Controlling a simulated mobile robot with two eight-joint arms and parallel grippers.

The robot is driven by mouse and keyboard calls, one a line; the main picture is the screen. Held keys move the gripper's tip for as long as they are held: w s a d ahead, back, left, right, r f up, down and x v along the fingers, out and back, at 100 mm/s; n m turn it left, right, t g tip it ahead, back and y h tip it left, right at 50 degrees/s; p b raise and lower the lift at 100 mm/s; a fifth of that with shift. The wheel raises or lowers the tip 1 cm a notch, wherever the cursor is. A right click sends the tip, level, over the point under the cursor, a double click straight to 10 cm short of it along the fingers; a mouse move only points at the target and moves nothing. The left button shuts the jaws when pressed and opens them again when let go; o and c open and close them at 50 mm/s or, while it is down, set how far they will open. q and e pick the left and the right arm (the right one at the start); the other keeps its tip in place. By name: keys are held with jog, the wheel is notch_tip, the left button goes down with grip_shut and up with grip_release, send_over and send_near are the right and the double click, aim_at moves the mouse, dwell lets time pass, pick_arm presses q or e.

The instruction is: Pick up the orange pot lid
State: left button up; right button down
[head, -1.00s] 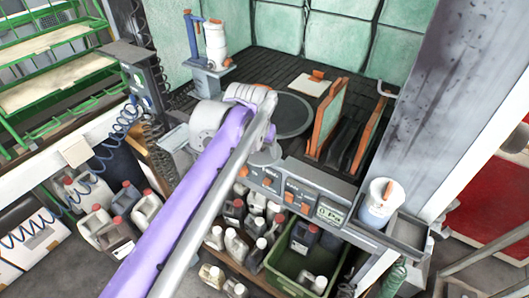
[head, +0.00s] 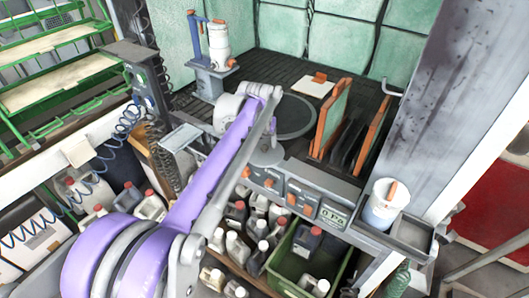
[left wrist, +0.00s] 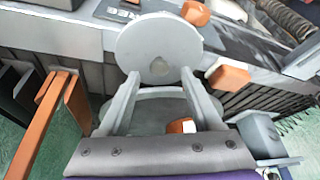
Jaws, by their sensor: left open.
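My left gripper (left wrist: 160,76) is open. In the left wrist view its two grey fingers straddle a gap with a round grey disc (left wrist: 158,45) beyond their tips. Nothing is seen held. A small orange piece with white (left wrist: 180,126) shows low between the fingers, partly hidden by the gripper's base. I cannot tell whether it is the orange pot lid. In the head view a white pot (head: 382,212) with an orange piece on top (head: 391,191) stands on the right ledge, away from the gripper. The left fingers are mostly hidden behind my arm there. My right gripper is not in view.
Orange-edged upright panels (head: 331,118) stand right of the arm inside the booth. An orange block on a white square (head: 319,76) lies behind. A control panel (head: 295,194) runs along the front. A white pump pot (head: 218,45) stands at the back left.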

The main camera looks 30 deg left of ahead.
aim_at(265, 150)
pick_arm(q)
jog(key=x, duration=0.2)
jog(key=shift+w+f, duration=0.15)
jog(key=shift+f, duration=0.15)
grip_shut()
